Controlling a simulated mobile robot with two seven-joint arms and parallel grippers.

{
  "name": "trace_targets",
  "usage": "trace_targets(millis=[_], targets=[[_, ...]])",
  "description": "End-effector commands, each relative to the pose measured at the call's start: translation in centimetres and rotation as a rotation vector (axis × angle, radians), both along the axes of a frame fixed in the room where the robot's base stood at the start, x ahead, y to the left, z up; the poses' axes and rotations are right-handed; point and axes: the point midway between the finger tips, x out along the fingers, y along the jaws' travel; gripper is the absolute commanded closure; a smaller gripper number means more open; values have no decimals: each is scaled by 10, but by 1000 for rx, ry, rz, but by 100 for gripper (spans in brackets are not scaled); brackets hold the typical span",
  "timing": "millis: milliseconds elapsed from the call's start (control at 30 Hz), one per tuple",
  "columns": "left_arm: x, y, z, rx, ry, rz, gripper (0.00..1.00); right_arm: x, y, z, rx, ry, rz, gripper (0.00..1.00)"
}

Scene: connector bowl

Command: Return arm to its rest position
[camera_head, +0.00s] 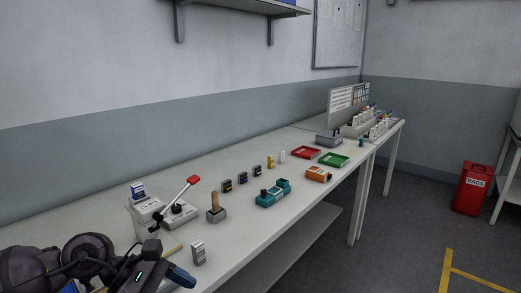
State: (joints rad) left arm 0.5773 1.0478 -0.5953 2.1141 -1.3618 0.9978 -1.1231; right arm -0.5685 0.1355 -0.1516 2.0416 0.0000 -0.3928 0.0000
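My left arm comes in at the bottom left corner, with dark rounded links low over the near end of the bench. My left gripper (158,270) is at the bottom edge of the view, beside a small grey and white block (198,252). A blue piece shows at its front end, and I cannot tell whether it is a fingertip or something held. Whether the fingers are open or shut cannot be made out. My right gripper is not in view.
On the long white bench (95,205) stand a lever press with a red knob (194,180), a wooden-handled tool (215,208), a teal device (273,194), an orange box (317,174), a red tray (305,153) and a green tray (333,160). A red bin (472,188) stands on the floor.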

Motion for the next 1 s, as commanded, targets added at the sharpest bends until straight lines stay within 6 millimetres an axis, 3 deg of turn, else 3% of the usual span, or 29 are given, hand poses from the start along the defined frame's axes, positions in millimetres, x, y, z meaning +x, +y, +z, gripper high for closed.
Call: trace_targets(millis=[100, 200, 367, 533, 667, 867, 1000], targets=[[-10, -31, 13, -269, 146, 142, 24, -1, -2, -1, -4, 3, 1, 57], [-12, -45, 28, -484, 282, 273, 24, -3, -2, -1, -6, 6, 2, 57], [-5, -47, 49, -812, 528, 501, 24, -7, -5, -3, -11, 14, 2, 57], [8, -24, 56, -1144, 812, 762, 24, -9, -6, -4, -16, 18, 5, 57], [16, 5, 46, -1384, 1038, 975, 24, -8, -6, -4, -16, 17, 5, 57], [13, 58, 3, -1738, 1384, 1323, 24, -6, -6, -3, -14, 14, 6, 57], [-7, 93, -41, -1972, 1613, 1585, 24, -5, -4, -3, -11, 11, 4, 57]])
